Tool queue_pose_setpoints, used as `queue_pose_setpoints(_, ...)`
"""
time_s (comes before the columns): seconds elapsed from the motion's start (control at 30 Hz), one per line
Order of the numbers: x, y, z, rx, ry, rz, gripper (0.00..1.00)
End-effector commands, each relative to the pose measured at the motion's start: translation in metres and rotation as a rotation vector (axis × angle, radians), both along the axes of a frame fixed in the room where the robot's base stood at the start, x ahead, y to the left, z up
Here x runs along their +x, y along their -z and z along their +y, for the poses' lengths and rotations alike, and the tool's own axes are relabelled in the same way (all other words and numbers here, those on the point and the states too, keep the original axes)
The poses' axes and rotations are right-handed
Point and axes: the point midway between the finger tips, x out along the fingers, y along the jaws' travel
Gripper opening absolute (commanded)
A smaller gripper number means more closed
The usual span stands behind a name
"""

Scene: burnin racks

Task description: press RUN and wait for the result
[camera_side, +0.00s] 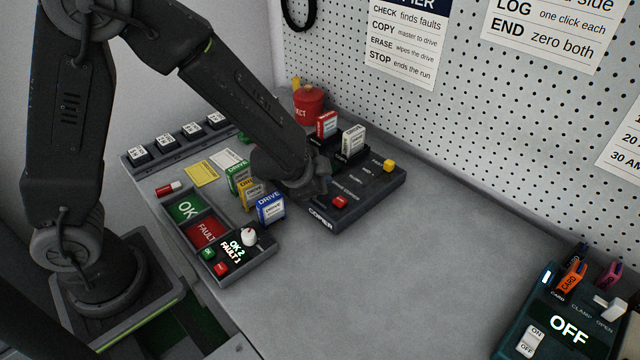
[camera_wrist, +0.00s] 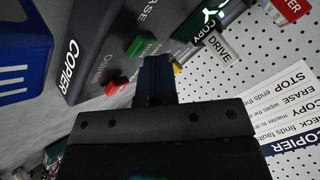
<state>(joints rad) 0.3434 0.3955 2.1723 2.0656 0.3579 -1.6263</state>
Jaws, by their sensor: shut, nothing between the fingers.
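The copier (camera_side: 365,203) is a dark box on the bench, with a red drive (camera_side: 327,125) and a white drive (camera_side: 353,141) upright at its back. A yellow knob (camera_side: 390,166) and a red button (camera_side: 340,202) show on its top. In the wrist view a green button (camera_wrist: 145,45) sits near the red one; no RUN label is readable. My gripper (camera_side: 318,188) is shut and empty, low over the copier's left part. In the wrist view its fingertips (camera_wrist: 156,62) are right beside the green button; I cannot tell whether they touch it. The arm hides this button in the side view.
Green, yellow and blue (camera_side: 271,208) drives stand left of the copier. A sorting tray (camera_side: 262,262) with OK and FAULT bins reads OK 2, FAULT 1. A red bin (camera_side: 308,105) stands behind. A teal device (camera_side: 545,335) reads OFF. The bench's middle (camera_side: 400,270) is clear.

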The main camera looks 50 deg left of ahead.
Motion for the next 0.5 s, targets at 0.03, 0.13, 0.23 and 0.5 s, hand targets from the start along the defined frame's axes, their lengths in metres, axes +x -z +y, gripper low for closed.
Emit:
queue_pose_setpoints(0.03, 0.000, 0.000, 0.000, 0.000, 0.000, 0.001, 0.00)
queue_pose_setpoints(0.13, 0.000, -0.002, 0.000, -0.001, -0.002, 0.001, 0.00)
queue_pose_setpoints(0.23, 0.000, -0.007, 0.001, -0.001, -0.003, 0.001, 0.00)
queue_pose_setpoints(0.5, -0.001, -0.017, 0.000, -0.001, -0.001, 0.001, 0.00)
